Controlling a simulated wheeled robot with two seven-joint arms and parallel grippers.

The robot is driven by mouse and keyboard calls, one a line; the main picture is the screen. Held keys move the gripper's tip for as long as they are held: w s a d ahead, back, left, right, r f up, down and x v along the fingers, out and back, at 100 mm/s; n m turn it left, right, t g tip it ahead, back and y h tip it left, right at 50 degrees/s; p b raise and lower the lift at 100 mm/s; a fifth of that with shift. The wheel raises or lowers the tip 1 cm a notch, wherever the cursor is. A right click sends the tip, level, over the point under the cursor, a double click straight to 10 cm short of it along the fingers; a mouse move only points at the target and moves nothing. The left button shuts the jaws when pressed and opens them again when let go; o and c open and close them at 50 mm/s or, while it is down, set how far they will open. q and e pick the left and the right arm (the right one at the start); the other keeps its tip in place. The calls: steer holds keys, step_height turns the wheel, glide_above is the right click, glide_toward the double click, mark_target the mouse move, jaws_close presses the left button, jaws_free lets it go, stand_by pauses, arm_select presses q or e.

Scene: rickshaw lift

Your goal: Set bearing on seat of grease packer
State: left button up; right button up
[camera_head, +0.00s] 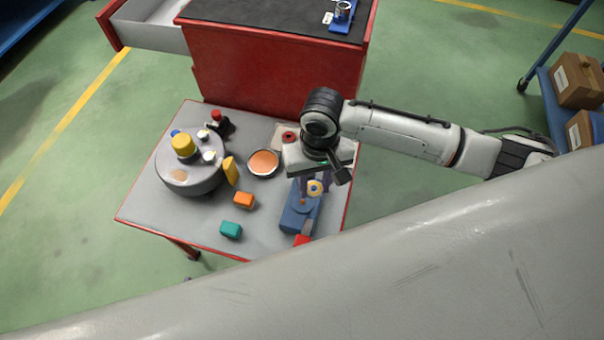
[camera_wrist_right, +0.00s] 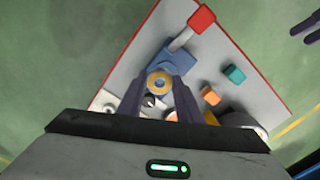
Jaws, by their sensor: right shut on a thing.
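The bearing (camera_head: 315,187), a small yellow ring with a pale centre, is held between the fingertips of my right gripper (camera_head: 314,184). In the right wrist view the bearing (camera_wrist_right: 159,83) shows between the two dark fingers. The grease packer (camera_head: 297,217) is a blue block with a red-ended lever at the table's front right. In the right wrist view the packer (camera_wrist_right: 178,60) lies just beyond the bearing, which overlaps its edge. The gap between bearing and seat cannot be told. My left gripper (camera_wrist_right: 306,31) shows only at the wrist view's edge, its fingers apart and empty.
The table (camera_head: 190,228) also bears a grey drum (camera_head: 190,180) with small parts on top, an orange dish (camera_head: 263,163), an orange block (camera_head: 244,200) and a teal block (camera_head: 231,230). A red cabinet (camera_head: 280,65) stands behind. A large grey surface fills the lower right foreground.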

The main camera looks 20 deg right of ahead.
mark_target(303, 202)
steer(key=w+f+b, duration=0.1)
steer(key=a+f+b, duration=0.1)
steer(key=f, duration=0.1)
steer(key=w+a+f+b, duration=0.1)
steer(key=shift+w+f, duration=0.3)
steer(key=shift+f, duration=0.1)
steer(key=shift+f+b, duration=0.85)
steer(key=shift+b, duration=0.4)
steer(key=shift+f, duration=0.6)
steer(key=shift+s+p, duration=0.15)
steer(key=shift+p, duration=1.65)
